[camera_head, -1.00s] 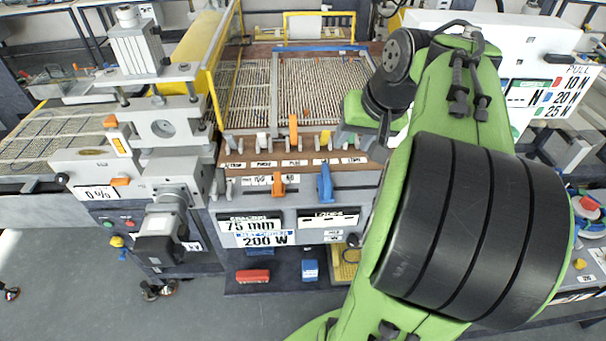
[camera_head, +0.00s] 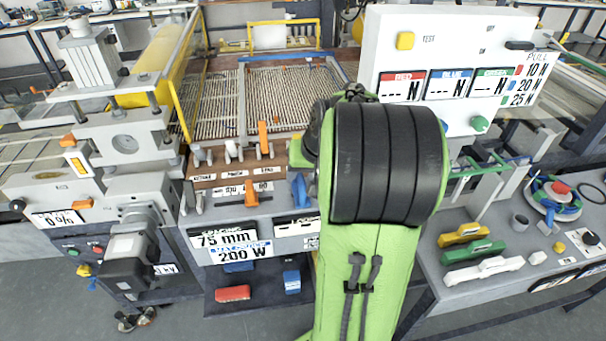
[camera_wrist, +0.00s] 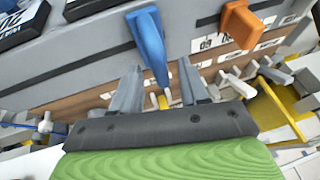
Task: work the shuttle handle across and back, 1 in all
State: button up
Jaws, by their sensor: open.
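In the head view, a blue handle (camera_head: 299,190) and an orange handle (camera_head: 251,193) stand on the grey front of the bench. A taller orange lever (camera_head: 264,140) rises above the wooden strip. The labels are too small to tell which one is the shuttle handle. In the wrist view, my gripper (camera_wrist: 160,72) is open, with its two fingers apart. The blue handle (camera_wrist: 149,45) reaches down between the fingertips, and contact cannot be told. The orange handle (camera_wrist: 240,22) is to the right. In the head view, my arm hides my fingers.
Several small white levers (camera_head: 232,150) line the wooden strip. Behind lies the mesh bed (camera_head: 295,90), with a yellow guard (camera_head: 160,60) at left. A white readout box (camera_head: 450,60) stands right of my arm. Colored holders (camera_head: 465,235) lie on the right bench.

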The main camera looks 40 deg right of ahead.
jog(key=shift+c, duration=0.2)
grip_shut()
jog(key=s+d+p, duration=0.1)
jog(key=s+d, duration=0.1)
jog(key=d, duration=0.2)
jog(key=s+d+p, duration=0.1)
jog(key=s+d, duration=0.2)
jog(key=d, duration=0.1)
jog(key=s+d+p, duration=0.1)
jog(key=s+d, duration=0.2)
jog(key=d, duration=0.1)
jog(key=shift+s+d+r, duration=0.1)
jog(key=shift+s+d, duration=0.15)
jog(key=shift+d, duration=0.05)
jog(key=shift+o, duration=0.2)
grip_release()
jog(key=shift+a, duration=0.1)
